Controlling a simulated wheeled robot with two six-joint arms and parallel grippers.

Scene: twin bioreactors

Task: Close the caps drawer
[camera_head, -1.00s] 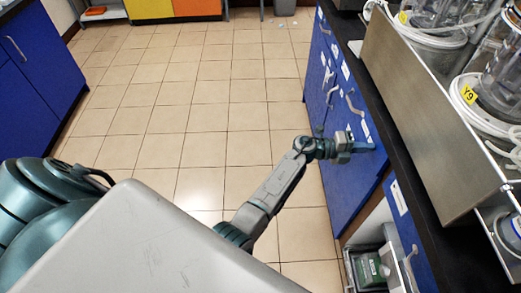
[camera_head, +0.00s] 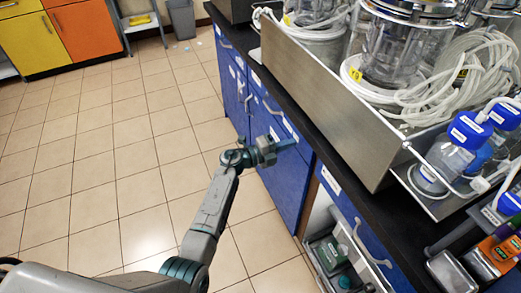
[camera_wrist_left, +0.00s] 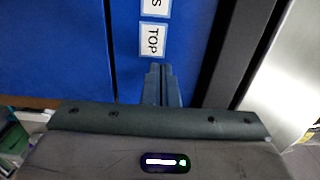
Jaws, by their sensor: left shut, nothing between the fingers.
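My left gripper (camera_head: 286,145) is shut and empty, with its fingertips at the upper blue drawer front (camera_head: 296,151) of the cabinet under the counter. In the left wrist view the closed fingers (camera_wrist_left: 161,84) point at a blue front (camera_wrist_left: 172,62) bearing a white label that reads "TOP" (camera_wrist_left: 152,41). Another label above it is cut off. I cannot tell whether the fingertips touch the front, or how far this drawer stands out. A curved metal handle (camera_head: 271,108) shows just beyond the gripper. My right gripper is not in view.
The black counter (camera_head: 290,108) holds a metal tray wall (camera_head: 325,100), glass vessels and coiled tubing. To the right, a compartment with bottles (camera_head: 330,252) stands open below a blue front with a handle (camera_head: 372,246). The tiled floor (camera_head: 130,170) to the left is clear.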

